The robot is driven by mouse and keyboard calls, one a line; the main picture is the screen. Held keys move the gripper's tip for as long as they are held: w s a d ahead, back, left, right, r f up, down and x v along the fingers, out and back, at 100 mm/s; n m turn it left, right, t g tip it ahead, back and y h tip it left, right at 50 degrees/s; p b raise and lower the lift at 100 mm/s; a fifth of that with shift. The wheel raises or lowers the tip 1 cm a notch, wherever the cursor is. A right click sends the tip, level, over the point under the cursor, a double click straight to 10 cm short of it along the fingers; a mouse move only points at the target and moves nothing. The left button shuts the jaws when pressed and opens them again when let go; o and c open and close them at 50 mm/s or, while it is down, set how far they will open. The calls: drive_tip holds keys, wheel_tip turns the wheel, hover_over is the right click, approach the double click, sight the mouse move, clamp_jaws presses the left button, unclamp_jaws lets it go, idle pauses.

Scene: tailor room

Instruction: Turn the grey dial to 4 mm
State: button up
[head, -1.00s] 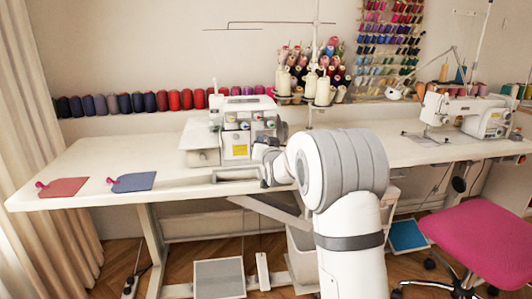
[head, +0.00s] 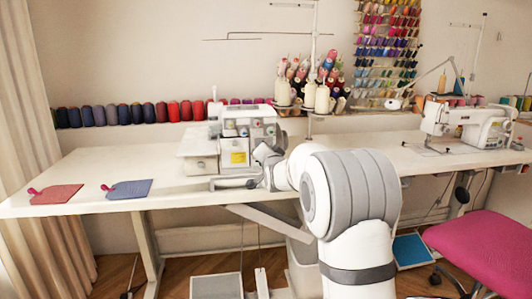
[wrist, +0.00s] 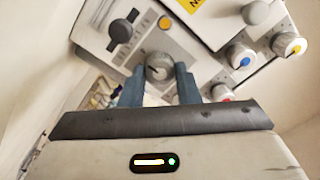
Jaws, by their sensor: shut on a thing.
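The grey dial (wrist: 158,65) sits on the overlock machine's side panel (wrist: 180,40) and lies between the two blue-grey fingers of my gripper (wrist: 160,76). The fingers are shut on it from both sides. A pale mark shows on the dial, but its scale and number are too small to read. In the head view my gripper (head: 264,160) is at the right side of the white overlock machine (head: 234,140), with the dial hidden there.
A dark knob (wrist: 121,31), another grey knob (wrist: 258,12) and blue-, yellow- and red-centred dials are close by. A red mat (head: 56,194) and a blue mat (head: 130,189) lie on the table's left. A white sewing machine (head: 468,122) stands on the right.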

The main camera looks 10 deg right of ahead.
idle(0.3)
drive_tip(key=o, duration=1)
drive_tip(key=shift+s, duration=0.1)
drive_tip(key=shift+s+p, duration=0.5)
drive_tip(key=shift+s, duration=3.3)
